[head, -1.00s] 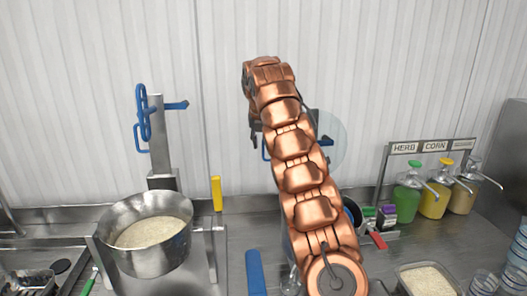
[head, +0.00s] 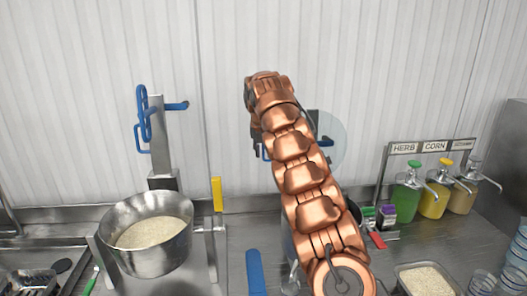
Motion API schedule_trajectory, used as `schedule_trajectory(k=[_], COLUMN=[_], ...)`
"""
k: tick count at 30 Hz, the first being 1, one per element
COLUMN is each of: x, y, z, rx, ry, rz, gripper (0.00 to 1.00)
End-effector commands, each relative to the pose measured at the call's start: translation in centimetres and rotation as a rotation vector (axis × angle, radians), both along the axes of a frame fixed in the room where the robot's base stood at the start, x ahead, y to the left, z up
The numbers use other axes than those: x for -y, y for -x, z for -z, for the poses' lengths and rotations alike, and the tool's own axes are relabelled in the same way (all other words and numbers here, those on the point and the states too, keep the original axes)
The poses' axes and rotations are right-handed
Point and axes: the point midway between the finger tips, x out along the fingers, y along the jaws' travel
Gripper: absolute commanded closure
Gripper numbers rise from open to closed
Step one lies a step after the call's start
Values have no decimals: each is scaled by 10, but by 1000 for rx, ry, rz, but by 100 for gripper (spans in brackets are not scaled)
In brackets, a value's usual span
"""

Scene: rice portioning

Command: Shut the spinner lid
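A clear round lid (head: 333,141) stands raised, tilted up against the wall side, behind my arm; I take it to be the spinner lid. Only its right part shows. A blue handle (head: 265,150) shows to the left of my arm at about the same height. The spinner body is mostly hidden behind my arm; a sliver of a metal vessel (head: 288,246) shows at the arm's left edge. My gripper (head: 256,137) is at the far end of the arm, mostly hidden by it, left of the lid. Its fingers cannot be made out, nor whether it touches anything.
A steel bowl of rice (head: 148,236) sits at left in a stand with blue handles (head: 144,113). A blue bar (head: 255,272) lies at the front. Pump bottles (head: 407,203) stand at right below a label rail. A rice tray (head: 426,280) is at front right.

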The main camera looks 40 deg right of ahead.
Motion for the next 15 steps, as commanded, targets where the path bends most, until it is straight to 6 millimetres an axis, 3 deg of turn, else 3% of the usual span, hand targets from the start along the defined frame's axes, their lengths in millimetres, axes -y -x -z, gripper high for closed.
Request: schedule_trajectory(k=[7,15], x=[0,0], y=[0,0], z=[0,0], rx=[0,0], ry=[0,0], rz=[0,0], gripper=[100,100])
